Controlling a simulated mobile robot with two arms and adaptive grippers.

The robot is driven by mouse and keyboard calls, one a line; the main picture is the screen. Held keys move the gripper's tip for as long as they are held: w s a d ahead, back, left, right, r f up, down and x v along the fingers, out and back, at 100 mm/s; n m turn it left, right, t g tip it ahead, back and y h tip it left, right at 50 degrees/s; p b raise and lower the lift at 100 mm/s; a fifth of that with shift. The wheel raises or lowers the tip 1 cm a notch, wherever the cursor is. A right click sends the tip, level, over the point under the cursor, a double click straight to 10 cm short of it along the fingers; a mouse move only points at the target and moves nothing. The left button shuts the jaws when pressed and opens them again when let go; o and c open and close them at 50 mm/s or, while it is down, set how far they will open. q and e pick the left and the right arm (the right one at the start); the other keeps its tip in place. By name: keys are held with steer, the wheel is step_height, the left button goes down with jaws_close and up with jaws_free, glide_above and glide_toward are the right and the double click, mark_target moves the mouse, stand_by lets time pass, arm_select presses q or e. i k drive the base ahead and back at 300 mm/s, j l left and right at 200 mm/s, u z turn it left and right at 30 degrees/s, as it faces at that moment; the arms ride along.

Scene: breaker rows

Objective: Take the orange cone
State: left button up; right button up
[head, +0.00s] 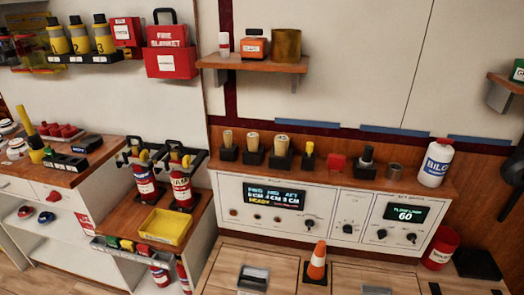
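The orange cone (317,262) stands upright on the wooden counter (225,265), in front of the white control panel. It has a pale band around its middle and a dark square base. Nothing is holding it. I cannot make out either of my grippers in the head view.
The white panel (270,218) with displays and knobs rises behind the cone. A red bin (440,247) and a dark flat block (478,264) stand to the right. A yellow tray (165,227) and fire extinguishers (182,187) are to the left. Small dark shapes at the bottom right edge are unclear.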

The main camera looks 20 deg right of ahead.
mark_target(315, 271)
steer(key=k+z, duration=0.15)
steer(key=z, duration=1.05)
